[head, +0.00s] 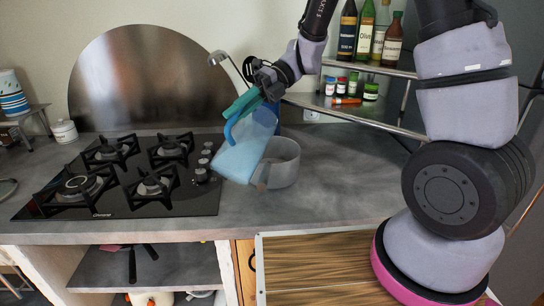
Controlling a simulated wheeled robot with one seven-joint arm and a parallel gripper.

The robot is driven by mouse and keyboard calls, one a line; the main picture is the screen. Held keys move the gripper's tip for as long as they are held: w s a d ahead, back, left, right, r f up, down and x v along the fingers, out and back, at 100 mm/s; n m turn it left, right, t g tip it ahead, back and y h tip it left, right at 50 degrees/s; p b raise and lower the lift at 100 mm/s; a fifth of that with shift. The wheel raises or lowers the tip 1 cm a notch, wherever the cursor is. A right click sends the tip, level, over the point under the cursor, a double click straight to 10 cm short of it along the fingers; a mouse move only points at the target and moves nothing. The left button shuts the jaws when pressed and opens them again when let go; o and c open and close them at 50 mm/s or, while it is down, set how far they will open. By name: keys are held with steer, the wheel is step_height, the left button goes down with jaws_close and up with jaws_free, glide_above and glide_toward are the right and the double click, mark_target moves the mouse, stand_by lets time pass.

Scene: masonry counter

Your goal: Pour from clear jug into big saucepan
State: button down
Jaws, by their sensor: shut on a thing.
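The clear jug (245,146) is see-through with light blue in its lower part and a blue handle. It is tilted in the air, over and in front of the left side of the big saucepan (284,164). My gripper (243,107) is shut on the jug at its handle, above and left of the saucepan. The jug hides the saucepan's left side, and most of the saucepan's inside is hidden. I see no clear stream between them.
The black hob (125,181) with its burners lies left of the saucepan. A wall shelf (345,103) with jars and bottles is behind on the right. A ladle (219,59) shows behind my gripper. The counter (345,190) right of the saucepan is clear.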

steer(key=shift+w+d+r+g+y+p, duration=0.35)
steer(key=shift+w+g+y+p, duration=0.3)
steer(key=shift+p, duration=0.3)
stand_by(1.1)
steer(key=shift+w+d+m+p, duration=0.25)
steer(key=shift+w+m+p, duration=0.05)
steer(key=shift+p, duration=0.6)
stand_by(1.1)
steer(key=shift+w+d+g+y, duration=0.25)
steer(key=shift+w+d+y, duration=0.1)
steer(key=shift+w, duration=0.2)
steer(key=shift+w+d+g+y, duration=0.2)
steer(key=shift+w+d, duration=0.15)
steer(key=shift+w, duration=0.2)
stand_by(2.8)
